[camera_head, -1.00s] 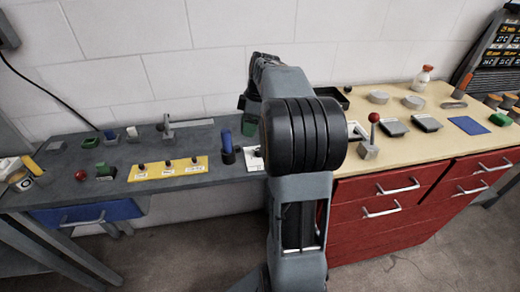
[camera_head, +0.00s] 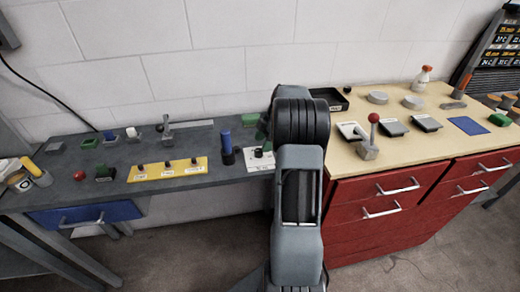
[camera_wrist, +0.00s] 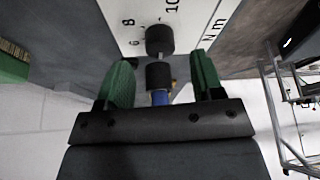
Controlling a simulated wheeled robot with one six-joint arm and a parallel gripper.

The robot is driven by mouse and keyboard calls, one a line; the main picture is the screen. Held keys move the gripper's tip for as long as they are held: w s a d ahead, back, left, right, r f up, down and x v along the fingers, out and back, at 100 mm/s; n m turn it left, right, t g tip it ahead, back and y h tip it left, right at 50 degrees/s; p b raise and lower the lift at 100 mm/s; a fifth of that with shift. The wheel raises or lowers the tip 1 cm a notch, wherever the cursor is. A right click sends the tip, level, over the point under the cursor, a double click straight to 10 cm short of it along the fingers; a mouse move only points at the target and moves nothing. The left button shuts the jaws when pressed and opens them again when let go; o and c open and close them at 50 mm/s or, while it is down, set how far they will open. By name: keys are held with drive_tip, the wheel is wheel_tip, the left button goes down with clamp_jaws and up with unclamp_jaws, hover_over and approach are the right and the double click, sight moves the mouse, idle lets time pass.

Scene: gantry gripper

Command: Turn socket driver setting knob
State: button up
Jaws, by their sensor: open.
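The setting knob (camera_wrist: 160,40) is black and round and stands on a white plate (camera_wrist: 118,20) with printed numbers and "Nm". In the head view, the white plate (camera_head: 262,163) and its dark knob (camera_head: 258,153) are at the right end of the grey bench, beside my arm. My gripper (camera_wrist: 162,64) is open, its green fingers on either side of a black cylinder (camera_wrist: 158,76) with a blue part behind it. The knob lies just beyond the fingertips, and no contact shows. I cannot tell whether the black cylinder belongs to the knob. My arm hides most of the gripper in the head view.
A blue-handled tool (camera_head: 226,142) stands upright just left of the plate. A yellow strip with small knobs (camera_head: 168,169) is farther left. A red-ball lever (camera_head: 372,130) stands on the wooden top to the right.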

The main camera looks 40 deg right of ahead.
sight(259, 153)
drive_tip(key=shift+x, duration=1.9)
drive_tip(key=shift+c, duration=0.3)
drive_tip(key=c, duration=0.9)
drive_tip(key=shift+o, duration=0.2)
